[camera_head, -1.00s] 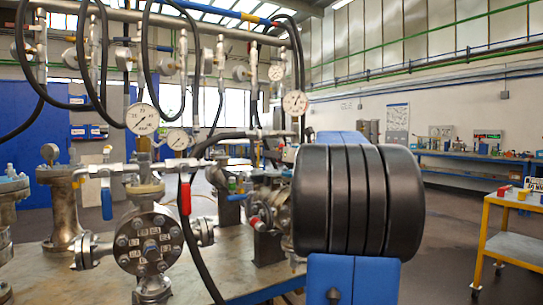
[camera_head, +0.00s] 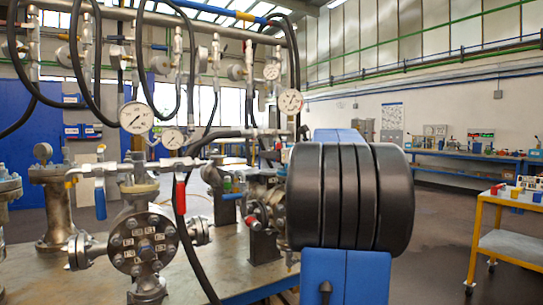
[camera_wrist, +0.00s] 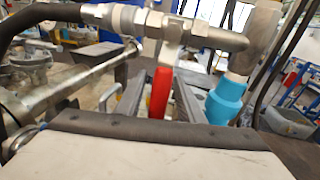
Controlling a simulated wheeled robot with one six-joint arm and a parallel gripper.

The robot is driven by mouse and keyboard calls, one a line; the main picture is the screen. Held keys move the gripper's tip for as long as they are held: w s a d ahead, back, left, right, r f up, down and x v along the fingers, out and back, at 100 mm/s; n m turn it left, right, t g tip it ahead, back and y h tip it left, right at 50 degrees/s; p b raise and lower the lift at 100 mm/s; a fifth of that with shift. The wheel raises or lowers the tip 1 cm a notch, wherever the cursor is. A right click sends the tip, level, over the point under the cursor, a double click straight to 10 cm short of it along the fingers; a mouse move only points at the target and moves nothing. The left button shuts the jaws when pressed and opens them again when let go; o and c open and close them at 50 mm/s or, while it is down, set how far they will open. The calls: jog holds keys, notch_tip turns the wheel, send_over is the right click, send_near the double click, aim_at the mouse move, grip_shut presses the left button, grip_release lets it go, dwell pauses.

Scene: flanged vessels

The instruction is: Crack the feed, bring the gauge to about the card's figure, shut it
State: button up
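A red lever handle (camera_head: 181,197) hangs down from a valve on the pipe above a flanged vessel (camera_head: 143,243). A blue lever handle (camera_head: 100,198) hangs to its left. A white round gauge (camera_head: 136,117) stands above them, with a smaller gauge (camera_head: 173,138) beside it; their readings are too small to tell. In the wrist view, the red handle (camera_wrist: 160,92) hangs in line with the gap between the two grey fingers of my gripper (camera_wrist: 158,85). The fingers are apart; I see no contact. My arm hides the gripper in the head view. I cannot make out the card.
A teal cylinder (camera_wrist: 225,98) is close to the right finger in the wrist view. More gauges, such as one at right (camera_head: 290,101), hang on the rack. A yellow trolley (camera_head: 478,235) stands at right with clear floor before it.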

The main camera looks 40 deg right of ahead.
jog(key=s+r, duration=0.1)
jog(key=s, duration=1.6)
jog(key=shift+a, duration=0.35)
jog(key=w+a+f+n+g+y, duration=0.1)
jog(key=a+f+n+g, duration=0.2)
jog(key=a+f+n, duration=0.5)
jog(key=w+a+f+n+g+y, duration=0.15)
jog(key=a+f, duration=0.35)
jog(key=a, duration=0.7)
jog(key=a+f+n+g+y, duration=0.25)
jog(key=a+f+n, duration=0.35)
jog(key=a, duration=0.4)
jog(key=s+a+f+n+g+h, duration=0.2)
jog(key=s+a+f+n, duration=0.3)
jog(key=s+f+n, duration=0.3)
jog(key=s+a+f+n+g+h, duration=0.2)
jog(key=s+a+f+n, duration=0.4)
jog(key=s+f+n, duration=0.3)
notch_tip(320, 180, down, 4)
jog(key=n+g, duration=0.1)
jog(key=n, duration=0.2)
jog(key=shift+s+a+f+n+g, duration=0.15)
jog(key=shift+a+f+n+g, duration=0.05)
jog(key=shift+a+n+g, duration=0.15)
